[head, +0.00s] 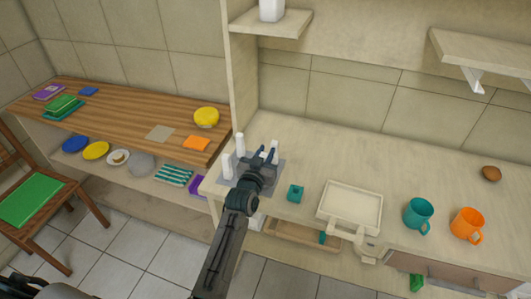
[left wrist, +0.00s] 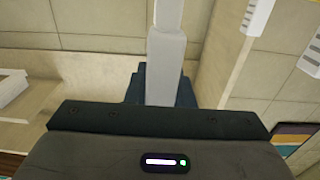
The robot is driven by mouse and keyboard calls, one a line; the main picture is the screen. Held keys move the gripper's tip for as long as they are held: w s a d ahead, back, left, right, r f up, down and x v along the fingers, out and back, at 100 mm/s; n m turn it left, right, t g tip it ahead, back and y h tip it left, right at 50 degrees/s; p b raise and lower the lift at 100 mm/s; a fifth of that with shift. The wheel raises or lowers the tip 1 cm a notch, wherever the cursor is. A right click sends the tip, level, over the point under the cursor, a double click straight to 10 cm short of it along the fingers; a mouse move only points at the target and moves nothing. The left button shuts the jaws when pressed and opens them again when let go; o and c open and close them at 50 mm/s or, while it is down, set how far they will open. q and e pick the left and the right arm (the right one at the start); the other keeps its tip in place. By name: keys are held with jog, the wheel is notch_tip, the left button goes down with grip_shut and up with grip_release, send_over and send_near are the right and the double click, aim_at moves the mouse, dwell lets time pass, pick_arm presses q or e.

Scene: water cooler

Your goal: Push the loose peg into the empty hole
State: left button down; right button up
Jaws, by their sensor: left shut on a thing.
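A grey peg board (head: 276,179) lies at the left end of the pale counter. White pegs stand upright on it, one at the back (head: 240,143) and one at the left edge (head: 227,166). My left gripper (head: 268,156) is over the board and shut on a white peg (left wrist: 167,65), which stands out lengthwise between its fingers in the left wrist view. Two other white pegs show at the upper right there, apart from the held one. The empty hole is hidden, and I cannot tell whether the held peg touches the board. My right gripper is out of view.
A teal block (head: 295,193) and a pale tray (head: 350,208) sit right of the board. A teal mug (head: 418,214) and an orange mug (head: 467,225) stand farther right. A wooden table (head: 130,115) adjoins at left. The counter behind the tray is clear.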

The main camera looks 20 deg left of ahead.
pick_arm(q)
jog(key=shift+f+b, duration=1.5)
jog(key=shift+f, duration=0.7)
jog(key=shift+f, duration=0.2)
jog(key=c, duration=0.6)
grip_release()
jog(key=s, duration=0.7)
jog(key=shift+s+a, duration=0.15)
jog(key=shift+s, duration=1.4)
jog(key=shift+s, duration=0.1)
